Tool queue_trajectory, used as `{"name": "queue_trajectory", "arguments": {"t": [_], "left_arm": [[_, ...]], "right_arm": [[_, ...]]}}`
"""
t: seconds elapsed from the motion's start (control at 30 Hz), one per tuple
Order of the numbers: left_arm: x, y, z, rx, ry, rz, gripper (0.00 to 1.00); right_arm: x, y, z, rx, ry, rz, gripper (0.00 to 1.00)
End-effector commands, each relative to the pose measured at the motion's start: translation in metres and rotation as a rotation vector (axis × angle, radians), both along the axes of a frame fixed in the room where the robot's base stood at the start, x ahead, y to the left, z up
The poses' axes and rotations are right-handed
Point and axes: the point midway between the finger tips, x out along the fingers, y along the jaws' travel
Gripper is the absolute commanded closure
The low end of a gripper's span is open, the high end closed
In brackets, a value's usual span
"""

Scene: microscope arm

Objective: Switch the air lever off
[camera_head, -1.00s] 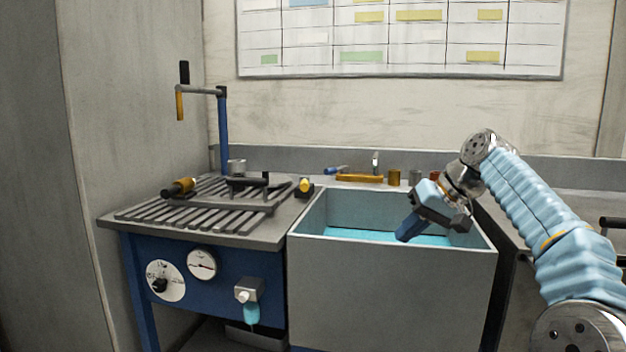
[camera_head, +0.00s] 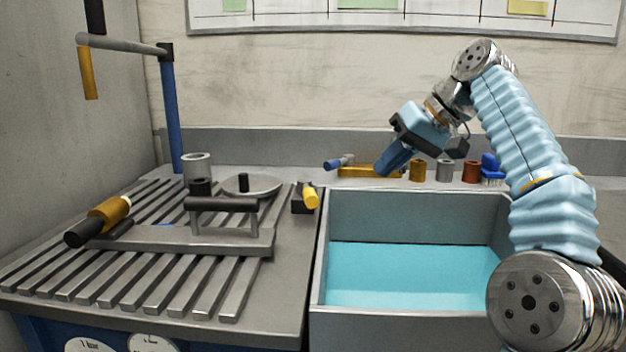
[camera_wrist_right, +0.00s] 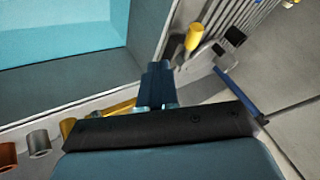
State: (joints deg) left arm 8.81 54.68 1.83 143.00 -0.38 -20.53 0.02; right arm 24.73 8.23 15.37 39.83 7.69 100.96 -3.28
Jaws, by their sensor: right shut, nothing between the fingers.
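A yellow-handled lever (camera_head: 310,195) sits on a small dark block at the slatted bench's right edge, beside the basin. A second small lever with a blue knob (camera_head: 333,164) is at the left end of a brass bar (camera_head: 356,171) on the back ledge. No readable label shows which is the air lever. My right gripper (camera_head: 384,170) is shut and empty, its blue fingers pointing down-left in front of the brass bar's right end. In the right wrist view its fingertips (camera_wrist_right: 157,72) are apart from the yellow-handled lever (camera_wrist_right: 193,36). My left gripper is out of view.
The basin (camera_head: 420,200) with blue liquid fills the middle. Several small cups, including a brass one (camera_head: 417,170), line the ledge right of the gripper. The slatted bench (camera_head: 150,285) holds a torch-like tool (camera_head: 100,221) and a dark-handled plate; a blue post (camera_head: 171,115) stands behind.

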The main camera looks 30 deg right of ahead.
Motion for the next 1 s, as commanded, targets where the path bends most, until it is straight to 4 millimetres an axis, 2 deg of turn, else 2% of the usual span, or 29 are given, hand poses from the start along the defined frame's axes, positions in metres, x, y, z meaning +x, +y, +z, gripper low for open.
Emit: {"name": "queue_trajectory", "arguments": {"t": [0.13,0.27,0.63,0.8,1.0], "left_arm": [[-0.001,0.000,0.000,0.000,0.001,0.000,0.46],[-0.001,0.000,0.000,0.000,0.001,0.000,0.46],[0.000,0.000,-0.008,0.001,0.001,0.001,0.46],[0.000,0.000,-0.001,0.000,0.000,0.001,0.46],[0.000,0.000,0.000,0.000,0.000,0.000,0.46]], "right_arm": [[0.001,0.002,-0.003,-0.001,0.001,0.001,1.00],[0.010,0.008,-0.016,0.000,0.002,0.002,1.00],[0.052,0.036,-0.079,0.000,0.002,0.002,1.00],[0.059,0.060,-0.070,-0.001,0.000,0.003,1.00],[0.063,0.073,-0.068,-0.001,0.000,0.001,1.00]]}}
